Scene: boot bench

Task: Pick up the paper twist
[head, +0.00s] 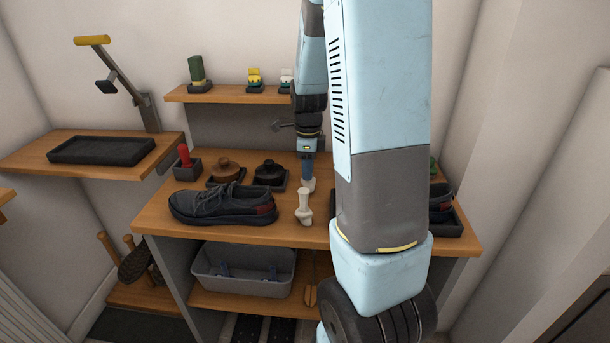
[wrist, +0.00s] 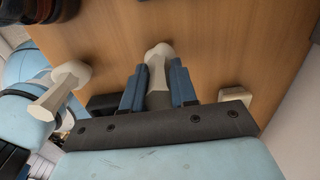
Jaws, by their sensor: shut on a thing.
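My gripper (head: 308,174) reaches down over the bench top, behind a standing pale piece. In the wrist view its blue fingers (wrist: 158,88) are shut on a cream paper twist (wrist: 158,55), which has a flared end towards the bench. The twist's lower end also shows under the fingers in the head view (head: 309,186). I cannot tell whether it touches the wood. A second, similar cream twist (head: 304,208) stands upright on the bench just in front of it; it shows at left in the wrist view (wrist: 60,90).
A dark shoe (head: 222,207) lies left of the twists on the wooden bench (head: 262,235). Brown (head: 226,172) and black (head: 269,172) round-knobbed items and a red-handled item (head: 185,156) stand behind it. A grey bin (head: 243,285) sits below. My arm hides the bench's right part.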

